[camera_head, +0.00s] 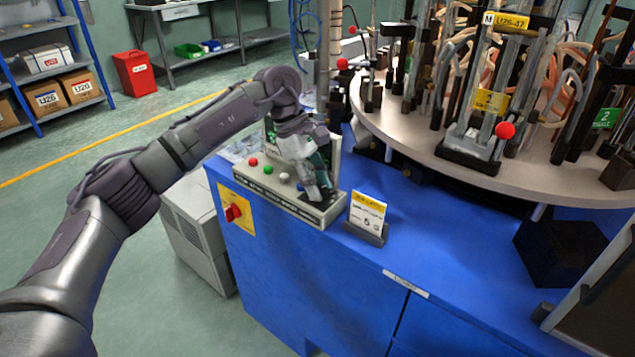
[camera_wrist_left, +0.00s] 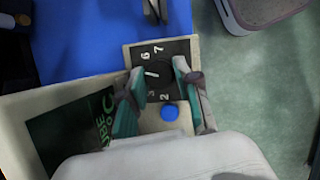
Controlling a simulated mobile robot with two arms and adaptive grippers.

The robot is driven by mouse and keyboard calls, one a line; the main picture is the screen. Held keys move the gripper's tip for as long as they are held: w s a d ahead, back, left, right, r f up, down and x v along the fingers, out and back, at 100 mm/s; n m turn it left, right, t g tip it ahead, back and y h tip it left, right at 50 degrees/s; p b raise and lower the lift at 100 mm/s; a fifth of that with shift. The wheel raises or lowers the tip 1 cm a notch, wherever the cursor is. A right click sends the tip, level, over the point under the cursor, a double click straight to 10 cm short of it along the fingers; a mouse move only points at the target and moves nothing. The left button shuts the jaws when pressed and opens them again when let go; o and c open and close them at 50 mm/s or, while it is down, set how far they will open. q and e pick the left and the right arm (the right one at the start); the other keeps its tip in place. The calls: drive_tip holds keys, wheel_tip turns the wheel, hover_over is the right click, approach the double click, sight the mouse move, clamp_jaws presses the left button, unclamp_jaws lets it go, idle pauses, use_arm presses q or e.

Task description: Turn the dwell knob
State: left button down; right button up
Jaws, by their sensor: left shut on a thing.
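The dwell knob (camera_wrist_left: 157,78) is a black dial on a black plate with white numbers at the end of the beige control box (camera_head: 262,190). My left gripper (camera_head: 318,194) reaches down over the right end of this box. In the left wrist view its two teal-padded fingers (camera_wrist_left: 158,84) stand on either side of the knob and are shut on it. In the head view the fingers hide the knob. The knob's pointer angle is hard to read. A blue button (camera_wrist_left: 170,112) sits beside the knob. My right gripper is not in view.
Red, green and white buttons (camera_head: 268,169) line the box. A red switch (camera_head: 233,212) is on the blue cabinet's side. A small card stand (camera_head: 367,217) is close right of the gripper. The round turntable (camera_head: 420,140) bears several glass pieces and holders.

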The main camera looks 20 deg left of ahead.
use_arm(q)
drive_tip(key=shift+r, duration=0.15)
drive_tip(key=c, duration=1.1)
unclamp_jaws()
drive_tip(key=v, duration=1.2)
